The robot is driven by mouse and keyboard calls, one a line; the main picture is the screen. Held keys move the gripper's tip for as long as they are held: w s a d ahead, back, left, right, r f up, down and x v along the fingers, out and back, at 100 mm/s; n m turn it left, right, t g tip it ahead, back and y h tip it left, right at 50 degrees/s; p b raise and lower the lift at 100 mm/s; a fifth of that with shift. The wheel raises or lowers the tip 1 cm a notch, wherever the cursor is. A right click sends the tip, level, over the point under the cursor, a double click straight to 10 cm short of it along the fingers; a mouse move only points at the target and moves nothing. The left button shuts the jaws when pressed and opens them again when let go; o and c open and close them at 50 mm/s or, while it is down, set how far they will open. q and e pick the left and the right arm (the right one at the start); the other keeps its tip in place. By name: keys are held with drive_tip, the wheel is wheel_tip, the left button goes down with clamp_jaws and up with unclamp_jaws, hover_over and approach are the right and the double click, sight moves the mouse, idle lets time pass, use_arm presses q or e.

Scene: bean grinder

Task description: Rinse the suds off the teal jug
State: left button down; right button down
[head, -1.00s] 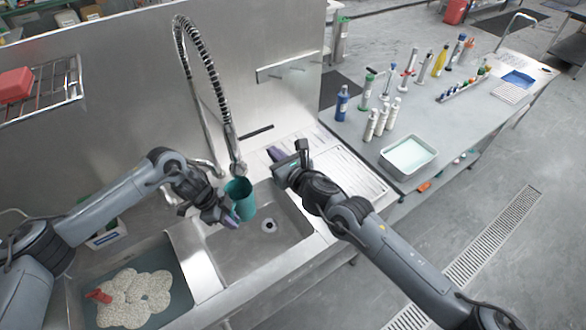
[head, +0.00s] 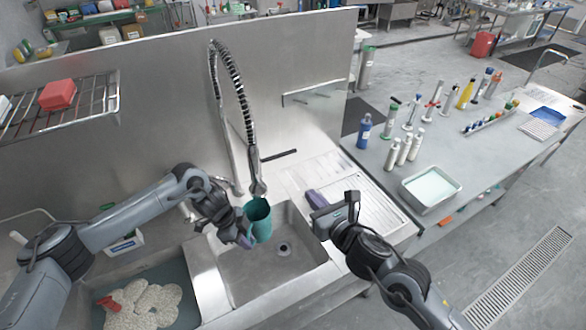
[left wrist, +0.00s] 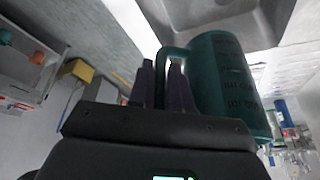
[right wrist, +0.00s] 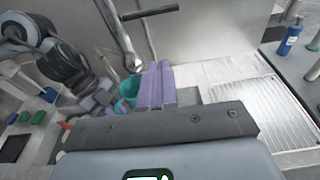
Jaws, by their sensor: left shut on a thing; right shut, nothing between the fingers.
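The teal jug (head: 259,222) is held upright, open end up, over the right sink basin (head: 232,272), just below the spray head (head: 258,188) of the tap. My left gripper (head: 247,239) is shut on the jug's handle. The left wrist view shows its dark fingers (left wrist: 161,85) at the handle and the jug's body (left wrist: 222,80) beside them. I make out no suds on the jug and no water stream. My right gripper (head: 311,197) is shut and empty, right of the jug near the ribbed drainboard. Its purple fingers (right wrist: 156,85) partly cover the jug (right wrist: 128,88) in the right wrist view.
The left basin (head: 185,280) holds cloudy liquid with pale foam (head: 145,303) and a red item (head: 108,303). A wire rack (head: 70,112) with a red block hangs at the left. Bottles and a white tray (head: 431,188) stand on the right table. The drainboard (head: 372,195) is clear.

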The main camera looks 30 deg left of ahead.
sight(279, 155)
drive_tip(key=r+x, duration=0.2)
drive_tip(key=x, duration=1)
drive_tip(key=shift+w+a+r, duration=0.35)
drive_tip(key=shift+w+a, duration=0.1)
use_arm(q)
drive_tip(key=shift+d, duration=0.15)
drive_tip(key=shift+s, duration=0.1)
use_arm(e)
drive_tip(key=shift+w+a+r+n, duration=0.1)
drive_tip(key=shift+r+n, duration=0.2)
drive_tip(key=shift+r, duration=0.05)
